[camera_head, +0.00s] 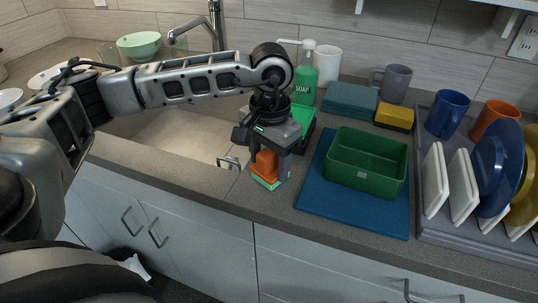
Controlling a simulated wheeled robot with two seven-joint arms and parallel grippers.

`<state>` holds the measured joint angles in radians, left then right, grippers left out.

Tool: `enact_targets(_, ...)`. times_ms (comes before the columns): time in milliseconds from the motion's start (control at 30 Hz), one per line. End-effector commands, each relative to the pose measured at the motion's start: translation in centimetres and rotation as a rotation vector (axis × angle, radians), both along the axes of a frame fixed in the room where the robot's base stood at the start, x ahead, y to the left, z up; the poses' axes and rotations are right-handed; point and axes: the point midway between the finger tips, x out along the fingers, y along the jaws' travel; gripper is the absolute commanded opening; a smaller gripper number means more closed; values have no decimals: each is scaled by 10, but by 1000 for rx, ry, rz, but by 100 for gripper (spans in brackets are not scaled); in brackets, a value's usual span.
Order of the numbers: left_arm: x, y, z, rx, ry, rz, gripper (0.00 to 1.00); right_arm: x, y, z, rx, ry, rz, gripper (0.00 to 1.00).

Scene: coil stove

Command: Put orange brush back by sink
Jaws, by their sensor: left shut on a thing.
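My left gripper (273,168) reaches in from the left and points down over the counter at the sink's right edge. It is shut on the orange brush (266,163), which is upright between the fingers with a pale green base (268,184) at the bottom. I cannot tell whether the base touches the counter. The sink (185,135) is left of the brush, partly hidden by my arm. The faucet (215,22) rises behind my arm. My right gripper does not show.
A green soap bottle (302,75) and a green item (305,125) stand behind the gripper. A green bin (367,163) sits on a blue mat (350,213) to the right. A grey dish rack (440,235) with plates and mugs is farther right. Bare counter lies in front of the mat.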

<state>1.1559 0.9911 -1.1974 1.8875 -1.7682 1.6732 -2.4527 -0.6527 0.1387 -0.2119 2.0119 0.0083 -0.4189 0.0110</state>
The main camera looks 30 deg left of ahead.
Motion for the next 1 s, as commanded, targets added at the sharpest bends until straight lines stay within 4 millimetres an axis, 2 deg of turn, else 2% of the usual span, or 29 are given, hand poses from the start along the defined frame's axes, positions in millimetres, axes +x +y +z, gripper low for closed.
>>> enact_targets(300,0,0,-6,0,-1,1,39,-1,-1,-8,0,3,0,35)
enact_targets(333,0,0,-3,0,-1,1,66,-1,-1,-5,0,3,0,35)
enact_targets(400,0,0,-3,0,0,1,79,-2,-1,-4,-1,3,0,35)
enact_targets(667,0,0,-2,0,-1,1,79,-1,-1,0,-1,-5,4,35)
enact_targets(767,0,0,4,0,-1,1,79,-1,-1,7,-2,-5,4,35)
enact_targets(800,1,0,5,-1,-4,1,79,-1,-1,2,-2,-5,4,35)
enact_targets(867,2,-1,14,-1,-6,1,79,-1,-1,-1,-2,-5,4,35)
enact_targets(1000,2,-1,43,-1,-8,1,79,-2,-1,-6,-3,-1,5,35)
